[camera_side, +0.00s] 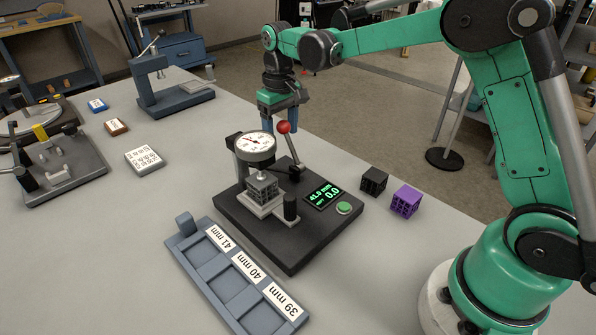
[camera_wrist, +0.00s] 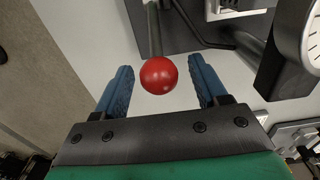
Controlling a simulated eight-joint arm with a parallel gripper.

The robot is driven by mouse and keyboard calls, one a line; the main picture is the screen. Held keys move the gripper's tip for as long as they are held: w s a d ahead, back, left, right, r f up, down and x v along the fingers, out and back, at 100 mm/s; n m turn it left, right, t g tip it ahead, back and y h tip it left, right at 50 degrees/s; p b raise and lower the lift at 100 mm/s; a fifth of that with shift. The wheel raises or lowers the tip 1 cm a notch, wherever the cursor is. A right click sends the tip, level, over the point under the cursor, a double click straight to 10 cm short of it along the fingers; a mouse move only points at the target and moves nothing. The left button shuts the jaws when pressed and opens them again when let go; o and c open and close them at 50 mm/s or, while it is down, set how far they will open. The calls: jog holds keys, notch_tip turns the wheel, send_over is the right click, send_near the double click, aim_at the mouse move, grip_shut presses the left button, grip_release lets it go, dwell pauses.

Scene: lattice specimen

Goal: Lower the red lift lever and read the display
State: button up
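The lift lever is a metal rod (camera_side: 293,150) with a red ball knob (camera_side: 284,127), standing raised and slightly tilted on the dark gauge base (camera_side: 290,250). My gripper (camera_side: 284,115) is at the knob. In the wrist view, my gripper (camera_wrist: 160,65) has its blue fingers open on either side of the red knob (camera_wrist: 159,76), with a gap at each side. The display (camera_side: 323,194) shows green digits, 41.0 mm above 0.0. A grey lattice cube (camera_side: 263,185) sits under the dial gauge (camera_side: 254,147); whether the tip touches it is unclear.
A green button (camera_side: 344,208) is beside the display. A black lattice cube (camera_side: 373,181) and a purple one (camera_side: 406,201) stand right of the base. A blue tray (camera_side: 188,254) labelled 41, 40 and 39 mm lies in front. Other fixtures (camera_side: 165,90) stand at the back left.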

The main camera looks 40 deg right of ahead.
jog(key=shift+r, duration=2.75)
dwell(1.1)
